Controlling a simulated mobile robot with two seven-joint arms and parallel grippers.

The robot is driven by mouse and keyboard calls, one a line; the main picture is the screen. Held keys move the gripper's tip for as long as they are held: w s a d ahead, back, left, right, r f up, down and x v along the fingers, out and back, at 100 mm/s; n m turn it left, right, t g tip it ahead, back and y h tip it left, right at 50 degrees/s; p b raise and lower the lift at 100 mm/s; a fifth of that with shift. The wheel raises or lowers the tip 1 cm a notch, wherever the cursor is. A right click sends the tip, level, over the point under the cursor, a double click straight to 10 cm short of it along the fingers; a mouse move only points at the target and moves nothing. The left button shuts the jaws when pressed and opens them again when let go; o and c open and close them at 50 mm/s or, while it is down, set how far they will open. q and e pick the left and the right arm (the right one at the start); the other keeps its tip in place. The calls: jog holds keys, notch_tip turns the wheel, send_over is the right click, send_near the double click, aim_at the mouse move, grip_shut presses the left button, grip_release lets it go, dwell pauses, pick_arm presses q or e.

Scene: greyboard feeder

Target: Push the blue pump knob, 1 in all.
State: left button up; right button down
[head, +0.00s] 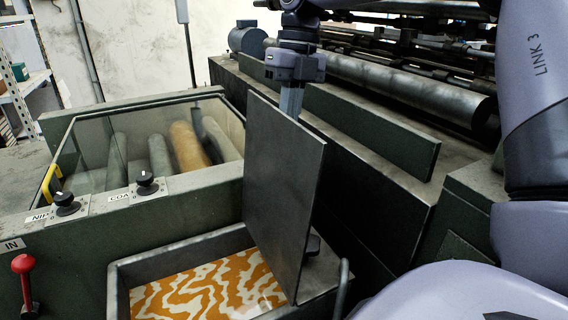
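I see no blue pump knob in the head view; the upright grey panel (283,185) may hide part of the machine behind it. My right gripper (291,102) points down at the upper middle, behind the panel's top edge. Its fingers show as one narrow light bar and their tips are hidden, so I cannot tell whether they are open or shut. It stands over the machine's green ledge area. My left gripper is not in view.
Two black knobs (67,202) (146,183) and a red-topped lever (23,266) sit on the green housing at left. A glass-covered bay (90,150) holds several rollers. An open tray (117,290) holds an orange-and-white patterned sheet. A blue-grey motor (248,38) stands behind.

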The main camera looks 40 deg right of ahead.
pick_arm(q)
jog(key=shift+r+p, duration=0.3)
pick_arm(e)
jog(key=f, duration=0.3)
jog(key=a+f, duration=0.1)
jog(key=f, duration=0.5)
jog(key=shift+s+a+f, duration=0.15)
jog(key=shift+a+f, duration=0.2)
jog(key=shift+a, duration=0.05)
jog(key=shift+d, duration=0.1)
